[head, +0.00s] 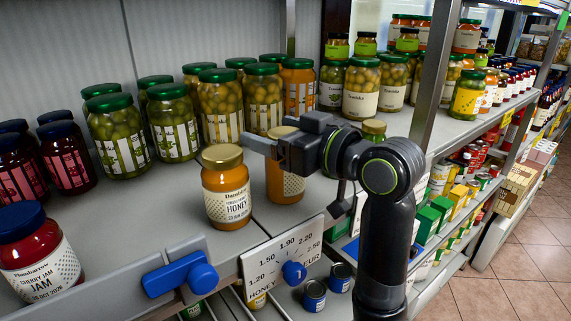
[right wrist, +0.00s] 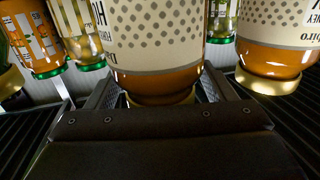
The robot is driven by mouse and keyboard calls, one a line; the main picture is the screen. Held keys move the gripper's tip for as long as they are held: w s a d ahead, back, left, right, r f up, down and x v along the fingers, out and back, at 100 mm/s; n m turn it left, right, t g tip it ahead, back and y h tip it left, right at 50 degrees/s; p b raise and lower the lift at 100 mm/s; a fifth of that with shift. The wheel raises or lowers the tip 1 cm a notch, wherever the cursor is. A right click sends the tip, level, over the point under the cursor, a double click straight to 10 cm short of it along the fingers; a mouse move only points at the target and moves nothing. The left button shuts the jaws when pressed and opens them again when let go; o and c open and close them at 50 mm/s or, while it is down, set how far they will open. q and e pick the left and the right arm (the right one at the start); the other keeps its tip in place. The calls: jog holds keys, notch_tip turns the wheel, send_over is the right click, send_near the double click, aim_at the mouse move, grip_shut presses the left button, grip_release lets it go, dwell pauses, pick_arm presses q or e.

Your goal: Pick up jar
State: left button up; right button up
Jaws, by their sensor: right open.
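Two honey jars with gold lids and cream labels stand on the upper shelf. The left honey jar (head: 228,205) is in full view and upright; it also shows at the right of the right wrist view (right wrist: 275,45). The right honey jar (head: 286,187) is partly hidden behind my right gripper (head: 268,143). In the right wrist view, which is upside down, this right honey jar (right wrist: 155,50) stands between the two open fingers (right wrist: 160,92), its gold lid at their level. Whether the fingers touch it I cannot tell. My left gripper is out of view.
Green-lidded jars (head: 178,125) stand in rows behind. A cherry jam jar (head: 38,255) stands at the left front. A price sign (head: 283,262) and blue fittings (head: 182,275) line the shelf edge. A shelf post (head: 437,75) rises right of my arm.

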grip_shut()
jog(key=shift+r, duration=0.1)
dwell(0.5)
